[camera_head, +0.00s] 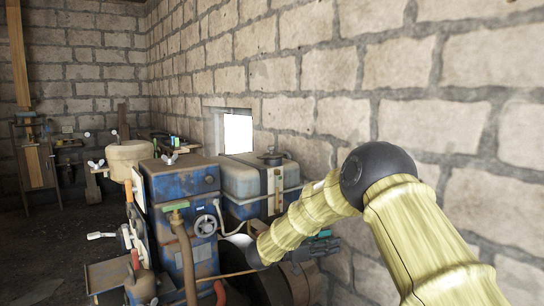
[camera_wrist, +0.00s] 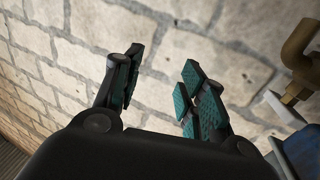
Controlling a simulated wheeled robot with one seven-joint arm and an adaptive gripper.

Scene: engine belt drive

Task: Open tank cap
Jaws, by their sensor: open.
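The tank (camera_head: 262,178) is a blue and grey box with a worn top, standing against the stone wall in the head view. Its dark round cap (camera_head: 271,156) sits on the top and looks seated. My gripper (camera_head: 326,241) is low and to the right of the tank, beyond my arm, and partly hidden by it. In the wrist view my gripper (camera_wrist: 163,82) is open, with teal pads apart and nothing between them. It faces the stone wall. The cap cannot be made out in the wrist view.
A blue engine block (camera_head: 183,195) with pipes and a handwheel stands left of the tank. The stone wall (camera_head: 330,75) runs close behind the tank and my arm. A brown pipe (camera_wrist: 300,62) shows at the right in the wrist view. Space above the tank is clear.

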